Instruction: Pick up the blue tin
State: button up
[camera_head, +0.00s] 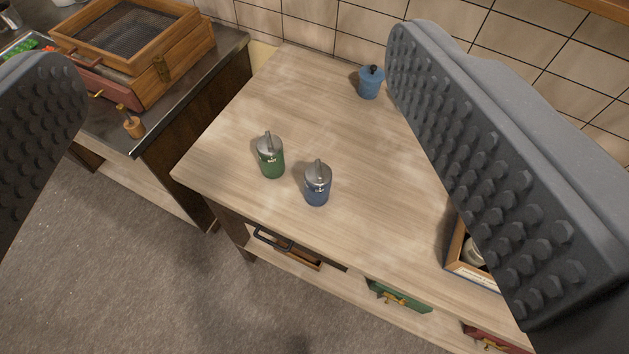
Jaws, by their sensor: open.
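A blue tin (317,187) with a silver lid and a raised handle stands upright on the light wooden table (330,105), near its front edge. My gripper (235,75) is open, with one dark studded finger at the left edge and the other large across the right. Nothing is between the fingers close up. The blue tin lies in the gap between them in the picture, farther off and below, untouched.
A green tin (270,157) stands close left of the blue tin. A blue pot (370,82) with a black knob stands at the back, by the tiled wall. A wooden box (462,262) is partly hidden behind the right finger. A dark counter (190,80) holds a wooden sieve box (130,40).

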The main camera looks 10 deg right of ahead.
aim_at(316, 195)
jog(key=u, duration=0.25)
jog(key=k, duration=0.85)
jog(key=z, duration=0.7)
jog(key=i, duration=1)
